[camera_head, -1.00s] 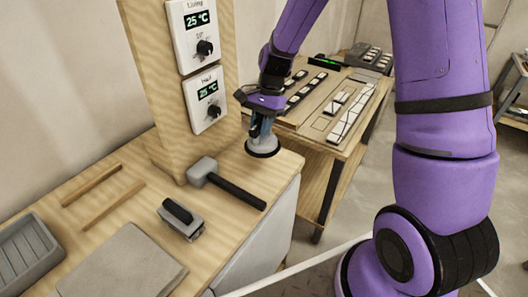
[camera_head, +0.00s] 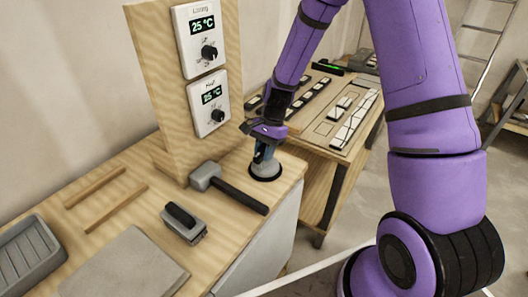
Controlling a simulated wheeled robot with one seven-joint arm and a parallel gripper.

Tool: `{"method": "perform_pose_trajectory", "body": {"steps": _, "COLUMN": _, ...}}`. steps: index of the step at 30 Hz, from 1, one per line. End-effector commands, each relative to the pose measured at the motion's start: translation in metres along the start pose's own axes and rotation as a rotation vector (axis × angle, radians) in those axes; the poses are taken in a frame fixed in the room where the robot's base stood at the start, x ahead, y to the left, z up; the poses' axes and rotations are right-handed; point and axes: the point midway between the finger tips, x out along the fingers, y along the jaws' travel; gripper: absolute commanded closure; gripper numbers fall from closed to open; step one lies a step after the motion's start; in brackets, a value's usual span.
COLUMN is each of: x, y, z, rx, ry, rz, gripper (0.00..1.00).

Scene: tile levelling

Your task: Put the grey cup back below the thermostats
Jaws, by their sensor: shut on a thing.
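The grey cup (camera_head: 265,168), a suction cup with a dark round base ring, is upright at the right end of the wooden bench (camera_head: 120,212). My gripper (camera_head: 264,151) points down and is shut on the cup's upper part, hiding some of it. The base ring is at or very near the bench top; I cannot tell whether it touches. Two white thermostats, the upper one (camera_head: 198,32) and the lower one (camera_head: 206,93), both reading 25 °C, hang on a wooden post (camera_head: 150,75) to the left of and above the cup.
A mallet (camera_head: 232,188) lies just left of the cup, its black handle pointing toward the front edge. A grey-and-black block tool (camera_head: 184,223), two wooden sticks (camera_head: 115,208), a grey slab (camera_head: 125,268) and a grey tray (camera_head: 28,255) lie further left. A tile table (camera_head: 325,115) stands behind.

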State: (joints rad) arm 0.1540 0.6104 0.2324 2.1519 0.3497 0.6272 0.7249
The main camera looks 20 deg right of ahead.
Motion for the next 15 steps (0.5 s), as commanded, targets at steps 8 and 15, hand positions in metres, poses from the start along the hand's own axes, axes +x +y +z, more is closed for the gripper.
{"method": "perform_pose_trajectory", "body": {"steps": 8, "x": 0.0022, "y": 0.0, "z": -0.0008, "rx": 0.0, "ry": 0.0, "rz": 0.0, "gripper": 0.51}}
{"method": "perform_pose_trajectory", "body": {"steps": 15, "x": 0.0011, "y": -0.0001, "z": -0.0004, "rx": 0.0, "ry": 0.0, "rz": 0.0, "gripper": 0.51}}
